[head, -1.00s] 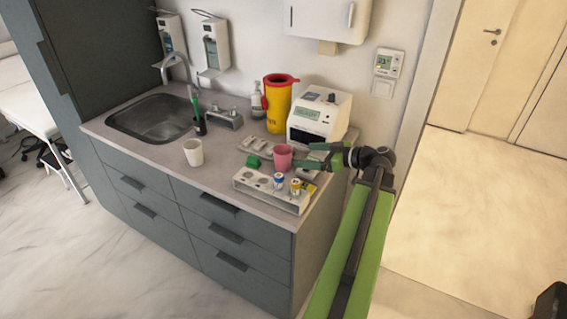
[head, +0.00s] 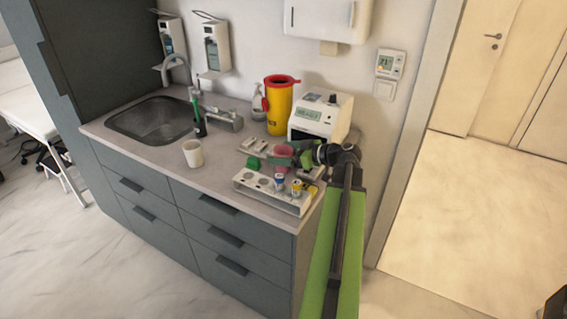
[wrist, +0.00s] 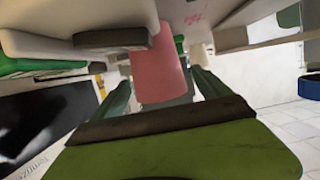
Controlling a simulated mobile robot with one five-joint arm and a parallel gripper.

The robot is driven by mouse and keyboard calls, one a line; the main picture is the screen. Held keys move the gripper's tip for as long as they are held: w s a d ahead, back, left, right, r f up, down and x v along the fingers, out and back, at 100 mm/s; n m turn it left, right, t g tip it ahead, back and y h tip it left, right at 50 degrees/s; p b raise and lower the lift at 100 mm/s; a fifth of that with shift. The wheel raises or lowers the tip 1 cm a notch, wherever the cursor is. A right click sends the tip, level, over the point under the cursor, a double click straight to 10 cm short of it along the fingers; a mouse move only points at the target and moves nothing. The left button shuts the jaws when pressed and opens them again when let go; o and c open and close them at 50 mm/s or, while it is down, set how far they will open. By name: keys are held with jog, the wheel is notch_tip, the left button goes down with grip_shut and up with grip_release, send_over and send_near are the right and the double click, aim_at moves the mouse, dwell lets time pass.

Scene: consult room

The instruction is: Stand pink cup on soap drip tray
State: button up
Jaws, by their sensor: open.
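The pink cup (head: 283,151) stands on the counter behind the white rack, partly hidden by my gripper (head: 290,155). In the wrist view the pink cup (wrist: 158,65) shows between the two dark green fingers of my gripper (wrist: 160,88). The fingers are apart, one on each side of the cup, and I cannot tell whether either touches it. I cannot clearly tell which thing is the soap drip tray; a pale ledge (head: 210,73) juts out under the right wall dispenser.
A white rack (head: 262,197) with small vials stands at the counter's front edge. A white cup (head: 193,153), yellow sharps bin (head: 279,108), white device (head: 318,118), pump bottle (head: 258,103) and sink (head: 150,120) are near. Counter left of the white cup is clear.

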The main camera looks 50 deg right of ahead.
jog(key=c, duration=1.6)
jog(key=s+d+r+p, duration=0.1)
jog(key=s+r+p, duration=0.2)
jog(key=s+d+r+p, duration=0.1)
jog(key=s+r+p, duration=0.3)
jog(key=s+d+r+p, duration=0.2)
jog(key=s+r+p, duration=0.2)
jog(key=shift+c, duration=0.2)
